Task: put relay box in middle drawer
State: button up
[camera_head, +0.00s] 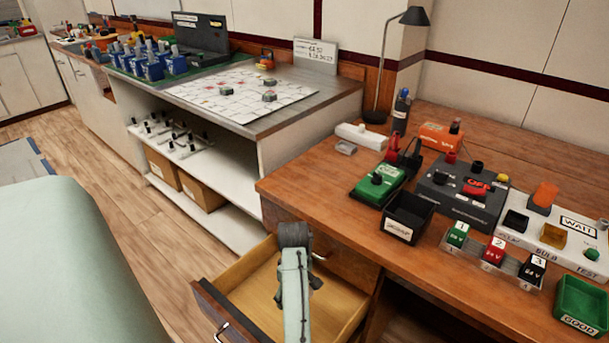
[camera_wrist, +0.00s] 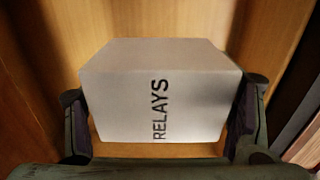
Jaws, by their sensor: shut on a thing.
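The relay box is a white box marked RELAYS (camera_wrist: 160,95), seen in the wrist view between the two fingers of my gripper (camera_wrist: 165,115). My gripper is shut on it, one finger at each side. Wooden drawer surfaces lie behind and around it. In the head view an open wooden drawer (camera_head: 255,292) is pulled out under the right-hand bench, and my arm reaches down into it. The box is hidden behind my arm there. I cannot tell whether the box touches the drawer floor.
The wooden bench (camera_head: 330,190) above the drawer holds a green device (camera_head: 378,186), a black bin (camera_head: 408,217), a dark panel with a red switch (camera_head: 463,190), and a green GOOD bin (camera_head: 582,306). A lamp (camera_head: 390,60) stands behind. Floor is clear left of the drawer.

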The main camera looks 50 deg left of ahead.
jog(key=shift+s+a+f, duration=0.2)
jog(key=shift+s+a, duration=0.05)
jog(key=f, duration=0.6)
jog(key=shift+s+a+p, duration=0.1)
jog(key=shift+s+p, duration=0.15)
jog(key=shift+p, duration=0.15)
jog(key=shift+f, duration=2.05)
jog(key=shift+f, duration=0.1)
jog(key=o, duration=1.3)
notch_tip(320, 180, up, 12)
jog(key=shift+w+r+p, duration=0.1)
jog(key=shift+r+p, duration=0.05)
jog(key=shift+p, duration=0.25)
